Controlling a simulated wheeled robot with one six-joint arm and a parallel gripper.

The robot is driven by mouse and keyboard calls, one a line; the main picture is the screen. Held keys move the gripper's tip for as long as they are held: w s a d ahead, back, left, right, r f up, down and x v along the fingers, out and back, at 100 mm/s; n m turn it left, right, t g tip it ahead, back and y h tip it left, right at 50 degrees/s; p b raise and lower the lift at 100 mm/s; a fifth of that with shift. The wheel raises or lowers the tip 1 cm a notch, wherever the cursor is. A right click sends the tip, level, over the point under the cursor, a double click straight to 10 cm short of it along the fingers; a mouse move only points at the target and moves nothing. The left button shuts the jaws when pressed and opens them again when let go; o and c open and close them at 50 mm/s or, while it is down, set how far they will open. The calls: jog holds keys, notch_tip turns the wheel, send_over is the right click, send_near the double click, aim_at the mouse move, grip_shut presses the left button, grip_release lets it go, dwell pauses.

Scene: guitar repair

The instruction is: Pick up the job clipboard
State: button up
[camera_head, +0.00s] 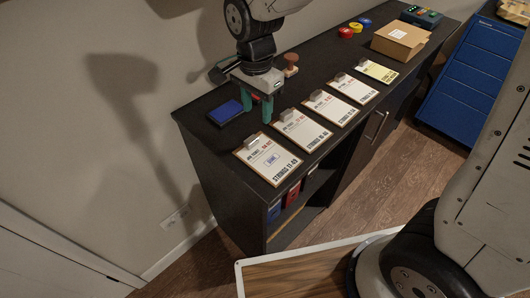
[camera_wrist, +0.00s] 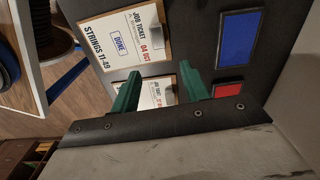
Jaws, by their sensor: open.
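Several job clipboards lie flat in a row on the dark counter. The nearest clipboard (camera_head: 267,160) carries a "STRINGS 11-49" ticket with a blue DONE stamp; it also shows in the wrist view (camera_wrist: 112,60). A second clipboard (camera_head: 301,131) lies beside it; in the wrist view part of it (camera_wrist: 158,95) shows between my fingers. My gripper (camera_head: 258,112) has green fingers pointing down, open and empty, over the counter near the clip ends of these two clipboards. It also shows in the wrist view (camera_wrist: 160,90). I cannot tell its exact height above the counter.
A blue pad (camera_head: 225,112) lies left of my gripper, with a red pad (camera_wrist: 228,91) next to it in the wrist view. A wooden stamp (camera_head: 291,65), a cardboard box (camera_head: 400,40) and colored rolls (camera_head: 346,32) stand farther along. The wall borders the counter's back.

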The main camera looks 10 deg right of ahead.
aim_at(255, 136)
jog(key=f, duration=0.8)
jog(key=shift+s+a+f, duration=0.15)
jog(key=shift+a, duration=0.2)
grip_shut()
